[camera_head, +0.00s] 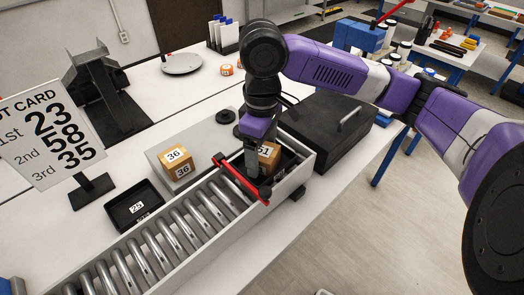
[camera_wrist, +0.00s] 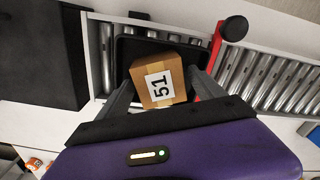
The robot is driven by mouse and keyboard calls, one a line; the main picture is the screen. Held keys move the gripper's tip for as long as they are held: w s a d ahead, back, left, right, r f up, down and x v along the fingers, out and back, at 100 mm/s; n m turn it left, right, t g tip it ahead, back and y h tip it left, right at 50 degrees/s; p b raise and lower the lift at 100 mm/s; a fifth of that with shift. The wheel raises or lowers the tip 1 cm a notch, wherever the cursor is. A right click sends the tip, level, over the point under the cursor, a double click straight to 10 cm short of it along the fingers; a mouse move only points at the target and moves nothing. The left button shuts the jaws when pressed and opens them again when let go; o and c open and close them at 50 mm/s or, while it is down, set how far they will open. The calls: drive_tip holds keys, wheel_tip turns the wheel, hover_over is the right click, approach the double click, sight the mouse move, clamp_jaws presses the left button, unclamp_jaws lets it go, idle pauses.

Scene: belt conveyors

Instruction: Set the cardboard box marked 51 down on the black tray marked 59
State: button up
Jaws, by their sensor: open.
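The cardboard box marked 51 (camera_head: 268,156) is at the far end of the roller conveyor, in a black tray (camera_head: 287,165). In the wrist view the box (camera_wrist: 158,80) shows its 51 label upward, and the black tray (camera_wrist: 127,50) lies under and around it. I cannot read a mark on this tray. My gripper (camera_head: 253,163) reaches down at the box from above. In the wrist view its open fingers (camera_wrist: 160,88) stand on both sides of the box; contact is unclear.
A red bar (camera_head: 238,180) crosses the rollers (camera_head: 160,240) just before the tray. A box marked 36 (camera_head: 177,164) sits on a grey block left of the conveyor. Another black tray (camera_head: 120,212) with a label lies nearer. A large black case (camera_head: 325,128) stands to the right.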

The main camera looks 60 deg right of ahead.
sight(262, 150)
drive_tip(key=shift+r, duration=0.15)
wheel_tip(262, 150, up, 12)
idle(0.5)
idle(0.5)
